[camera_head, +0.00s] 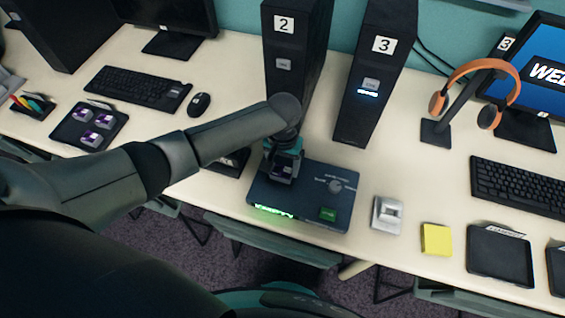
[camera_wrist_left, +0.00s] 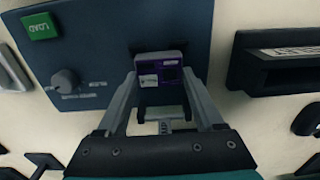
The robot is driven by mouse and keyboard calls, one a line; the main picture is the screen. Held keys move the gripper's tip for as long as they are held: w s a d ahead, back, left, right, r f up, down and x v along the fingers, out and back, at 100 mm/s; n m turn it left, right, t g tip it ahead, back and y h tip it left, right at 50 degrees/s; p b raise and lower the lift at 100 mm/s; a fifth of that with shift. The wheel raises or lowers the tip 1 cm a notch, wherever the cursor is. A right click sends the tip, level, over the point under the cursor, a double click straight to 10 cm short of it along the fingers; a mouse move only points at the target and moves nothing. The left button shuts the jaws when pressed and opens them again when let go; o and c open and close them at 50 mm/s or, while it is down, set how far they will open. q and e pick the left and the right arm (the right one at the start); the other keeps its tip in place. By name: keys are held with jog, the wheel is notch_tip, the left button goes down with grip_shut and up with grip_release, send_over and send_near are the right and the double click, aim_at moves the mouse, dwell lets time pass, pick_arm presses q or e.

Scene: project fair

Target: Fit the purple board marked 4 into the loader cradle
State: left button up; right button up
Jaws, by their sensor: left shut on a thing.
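My left gripper (camera_head: 284,174) points down over the left part of the dark blue loader (camera_head: 320,187). In the left wrist view its two fingers (camera_wrist_left: 162,98) are closed on a purple board (camera_wrist_left: 162,70) with a white label; its number is too small to read. The board lies against or just above the loader face; I cannot tell if it is seated. The loader has a knob (camera_head: 335,186), a green button (camera_head: 328,214) marked LOAD in the wrist view, and a glowing green strip (camera_head: 273,211). My right gripper is not in view.
A tray (camera_head: 68,129) of several purple boards is at left. Dark towers marked 2 (camera_head: 284,60) and 3 (camera_head: 374,75) stand behind the loader. A metal piece (camera_head: 387,215), yellow block (camera_head: 436,239) and black tray (camera_head: 500,257) lie to the right. A black holder (camera_wrist_left: 272,65) is beside the loader.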

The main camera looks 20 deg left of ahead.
pick_arm(q)
jog(key=shift+f+p, duration=0.2)
jog(key=shift+p, duration=0.1)
dwell(0.6)
jog(key=shift+p, duration=0.35)
dwell(0.5)
jog(key=o, duration=1.4)
jog(key=shift+c, duration=0.2)
jog(key=shift+r+p, duration=3.55)
jog(key=shift+p, duration=0.55)
